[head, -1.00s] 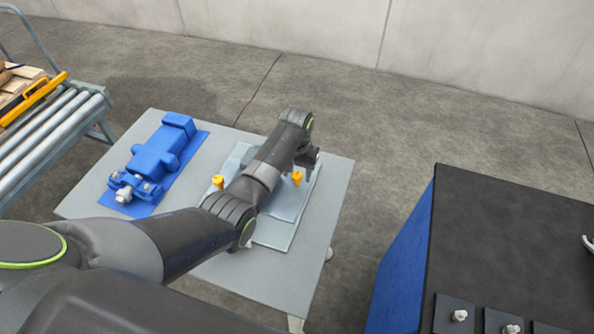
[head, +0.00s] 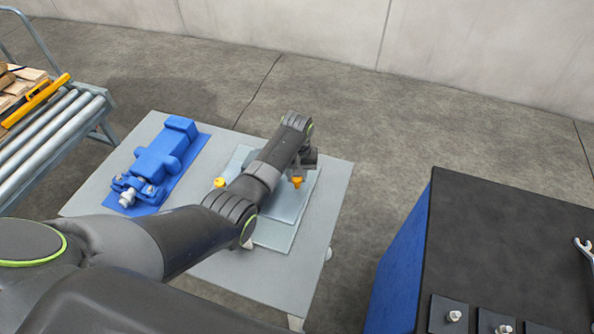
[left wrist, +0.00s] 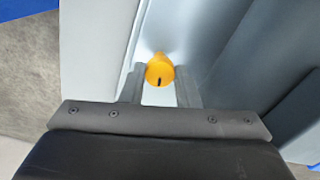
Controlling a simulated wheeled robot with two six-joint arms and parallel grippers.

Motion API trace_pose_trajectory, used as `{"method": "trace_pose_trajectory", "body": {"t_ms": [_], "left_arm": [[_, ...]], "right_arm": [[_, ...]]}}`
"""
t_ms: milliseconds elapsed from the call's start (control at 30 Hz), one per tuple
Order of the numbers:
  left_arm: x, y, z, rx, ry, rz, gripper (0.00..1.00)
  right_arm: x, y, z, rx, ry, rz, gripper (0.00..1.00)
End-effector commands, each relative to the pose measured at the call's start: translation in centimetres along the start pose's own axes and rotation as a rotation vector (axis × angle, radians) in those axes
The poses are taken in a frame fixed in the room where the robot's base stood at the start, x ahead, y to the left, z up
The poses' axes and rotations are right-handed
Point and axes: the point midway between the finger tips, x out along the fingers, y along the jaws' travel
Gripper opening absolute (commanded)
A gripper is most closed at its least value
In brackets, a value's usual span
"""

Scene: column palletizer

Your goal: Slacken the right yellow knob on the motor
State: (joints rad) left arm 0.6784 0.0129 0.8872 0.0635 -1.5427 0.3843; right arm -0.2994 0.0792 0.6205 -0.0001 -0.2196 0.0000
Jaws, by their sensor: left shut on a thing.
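The right yellow knob (head: 297,182) is on the pale grey-blue motor (head: 292,204), which stands on the grey table. My left gripper (head: 299,172) is at this knob, and its fingers are shut on it. In the left wrist view the knob (left wrist: 159,70) sits between the two fingertips (left wrist: 159,88), with a dark mark on its face. The left yellow knob (head: 219,183) shows beside my left forearm, which hides the middle of the motor. My right gripper is in neither view.
A blue machine part (head: 158,158) lies on a blue mat at the table's left. A roller conveyor (head: 50,125) stands at the far left. A blue cabinet with a black top (head: 510,240) stands at the right, with a wrench (head: 585,252) at its edge. Open floor lies behind the table.

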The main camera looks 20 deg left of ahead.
Motion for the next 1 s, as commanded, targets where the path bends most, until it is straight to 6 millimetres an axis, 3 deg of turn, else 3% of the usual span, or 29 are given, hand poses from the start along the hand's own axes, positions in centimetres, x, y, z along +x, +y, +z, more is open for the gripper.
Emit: {"method": "trace_pose_trajectory", "body": {"t_ms": [300, 1000], "left_arm": [[-0.4, 0.0, 0.0, -0.301, 0.000, -0.001, 0.06], [-0.2, 0.0, -0.1, -0.950, 0.003, 0.001, 0.06]], "right_arm": [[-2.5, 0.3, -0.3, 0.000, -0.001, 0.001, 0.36], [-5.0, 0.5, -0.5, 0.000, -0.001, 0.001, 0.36]]}}
